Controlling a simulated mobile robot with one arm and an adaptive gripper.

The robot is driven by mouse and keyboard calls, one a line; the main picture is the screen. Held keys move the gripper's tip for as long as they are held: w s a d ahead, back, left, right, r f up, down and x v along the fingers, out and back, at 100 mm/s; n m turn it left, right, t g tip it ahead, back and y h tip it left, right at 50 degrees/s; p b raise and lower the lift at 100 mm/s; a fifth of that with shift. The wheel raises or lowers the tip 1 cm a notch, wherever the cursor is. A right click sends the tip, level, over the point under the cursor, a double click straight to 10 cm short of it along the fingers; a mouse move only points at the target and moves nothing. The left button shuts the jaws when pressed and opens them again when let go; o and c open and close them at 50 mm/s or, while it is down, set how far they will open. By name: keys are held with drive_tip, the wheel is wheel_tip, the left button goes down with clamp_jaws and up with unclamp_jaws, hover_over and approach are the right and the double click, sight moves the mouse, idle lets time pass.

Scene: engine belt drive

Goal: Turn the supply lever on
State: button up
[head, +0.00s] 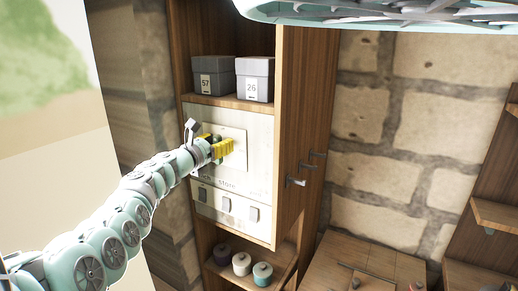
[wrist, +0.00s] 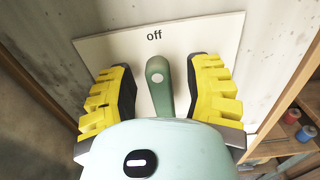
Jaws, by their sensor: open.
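The supply lever (wrist: 158,88) is a green handle with a rounded end and a small pale dot. It stands on a cream plate (wrist: 95,52) marked "off" above it. In the wrist view my gripper (wrist: 160,80) is open, with one yellow-padded finger on each side of the lever and gaps between. In the head view my gripper (head: 221,148) is at the cream plate (head: 238,143) on the cabinet panel, and it hides the lever there.
Two grey boxes, 57 (head: 214,77) and 26 (head: 255,79), sit on the shelf above. Switches (head: 226,204) are below the plate. Several spools (head: 242,263) sit on the lower shelf.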

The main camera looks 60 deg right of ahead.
drive_tip(key=shift+s, duration=0.1)
drive_tip(key=shift+c, duration=0.2)
clamp_jaws()
idle(0.5)
drive_tip(key=m+b, duration=0.1)
drive_tip(key=m, duration=0.1)
drive_tip(key=m+b, duration=0.2)
drive_tip(key=m, duration=0.1)
drive_tip(key=shift+s+f+m+b, duration=0.3)
drive_tip(key=shift+s+b, duration=0.1)
drive_tip(key=m+b, duration=0.4)
drive_tip(key=s+f+m+b, duration=0.1)
drive_tip(key=m+b, duration=0.3)
drive_tip(key=f+m+b, duration=0.1)
drive_tip(key=m+b, duration=0.3)
drive_tip(key=shift+s+d, duration=0.1)
drive_tip(key=shift+s, duration=0.05)
drive_tip(key=shift+m+b, duration=0.3)
drive_tip(key=shift+b, duration=0.05)
drive_tip(key=shift+r, duration=0.1)
